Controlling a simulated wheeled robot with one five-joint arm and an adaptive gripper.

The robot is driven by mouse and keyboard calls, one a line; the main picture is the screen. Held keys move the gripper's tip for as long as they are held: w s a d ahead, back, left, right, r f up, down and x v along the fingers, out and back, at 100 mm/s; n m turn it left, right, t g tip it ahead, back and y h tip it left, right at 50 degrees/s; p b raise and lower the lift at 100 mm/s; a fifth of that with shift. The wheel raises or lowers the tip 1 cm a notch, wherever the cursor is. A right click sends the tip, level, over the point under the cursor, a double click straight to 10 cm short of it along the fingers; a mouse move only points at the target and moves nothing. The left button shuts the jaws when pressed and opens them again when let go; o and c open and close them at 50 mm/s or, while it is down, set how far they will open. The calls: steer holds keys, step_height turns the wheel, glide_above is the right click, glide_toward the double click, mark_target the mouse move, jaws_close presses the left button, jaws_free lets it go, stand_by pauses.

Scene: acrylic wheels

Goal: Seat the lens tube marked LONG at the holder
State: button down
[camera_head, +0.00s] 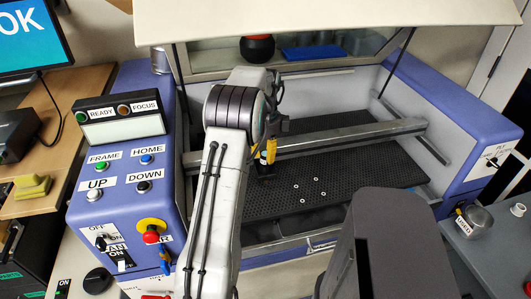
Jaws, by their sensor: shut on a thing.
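My gripper (268,150) is beyond my arm's wrist, over the engraver bed and in front of the gantry beam (340,138). It is small in the picture and partly hidden by the arm. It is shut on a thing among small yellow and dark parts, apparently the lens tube. No LONG marking is readable. I cannot pick out the holder from these parts, nor tell whether the tube touches it.
The engraver's black honeycomb bed (345,180) has several small pale rings on it. The raised lid (330,18) overhangs the back. A button panel (120,180) stands at left. A grey side table (490,245) at right holds a metal cup (474,221).

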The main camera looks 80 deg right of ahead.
steer(key=shift+f, duration=0.3)
steer(key=c, duration=0.9)
jaws_free()
step_height(320, 180, up, 12)
steer(key=shift+f, duration=0.1)
stand_by(0.6)
